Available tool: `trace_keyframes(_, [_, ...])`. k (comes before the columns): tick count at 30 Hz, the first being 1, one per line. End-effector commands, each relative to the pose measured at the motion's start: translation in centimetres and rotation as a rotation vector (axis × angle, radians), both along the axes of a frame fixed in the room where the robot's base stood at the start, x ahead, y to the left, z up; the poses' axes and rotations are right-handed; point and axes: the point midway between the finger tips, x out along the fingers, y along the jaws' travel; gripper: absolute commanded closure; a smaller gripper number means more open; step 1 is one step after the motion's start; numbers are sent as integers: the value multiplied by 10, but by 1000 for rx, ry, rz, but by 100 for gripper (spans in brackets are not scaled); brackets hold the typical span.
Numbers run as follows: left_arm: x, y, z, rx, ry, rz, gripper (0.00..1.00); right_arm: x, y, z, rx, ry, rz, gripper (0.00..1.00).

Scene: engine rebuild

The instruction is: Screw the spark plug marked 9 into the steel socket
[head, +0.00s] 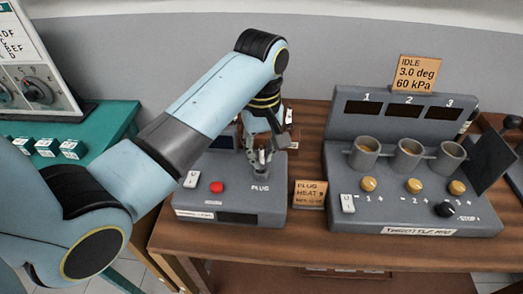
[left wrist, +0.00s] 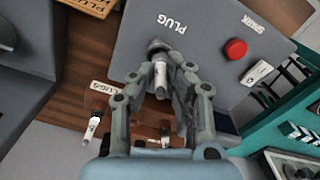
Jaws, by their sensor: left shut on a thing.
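In the head view my left gripper (head: 262,160) points down over the grey box marked PLUG (head: 258,205). In the left wrist view its fingers (left wrist: 160,88) are shut on a spark plug with a white body (left wrist: 160,74). The plug's lower end is at the steel socket (left wrist: 157,46) on the box, in line with it. I cannot tell how deep it sits, and its number is not readable. My right gripper is not in view.
A card reading PLUG HEAT 9 (head: 310,193) stands right of the box. The throttle rig (head: 400,215) is farther right. A red button (head: 216,187) is on the box. In the left wrist view another plug (left wrist: 92,128) is near the PLUGS label (left wrist: 107,88).

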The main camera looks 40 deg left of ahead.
Motion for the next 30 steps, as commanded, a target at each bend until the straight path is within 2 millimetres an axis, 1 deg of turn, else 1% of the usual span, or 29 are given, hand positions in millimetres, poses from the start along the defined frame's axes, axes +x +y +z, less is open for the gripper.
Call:
trace_keyframes(2, [0, 0, 0, 0, 1, -11, 100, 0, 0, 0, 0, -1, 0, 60])
trace_keyframes(4, [0, 0, 0, 0, 1, -68, 100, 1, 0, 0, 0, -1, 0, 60])
trace_keyframes(9, [0, 0, 0, 0, 2, -316, 100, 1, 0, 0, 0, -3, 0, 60])
trace_keyframes(15, [-1, 0, 0, 0, 2, -471, 100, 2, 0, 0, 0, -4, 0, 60])
trace_keyframes(21, [-1, -1, 0, 0, 2, -749, 100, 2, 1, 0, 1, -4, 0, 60])
trace_keyframes(26, [-1, -1, 0, 0, 1, -865, 100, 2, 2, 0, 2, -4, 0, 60])
trace_keyframes(30, [-1, -1, 0, 0, 1, -1045, 100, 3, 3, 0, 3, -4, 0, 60])
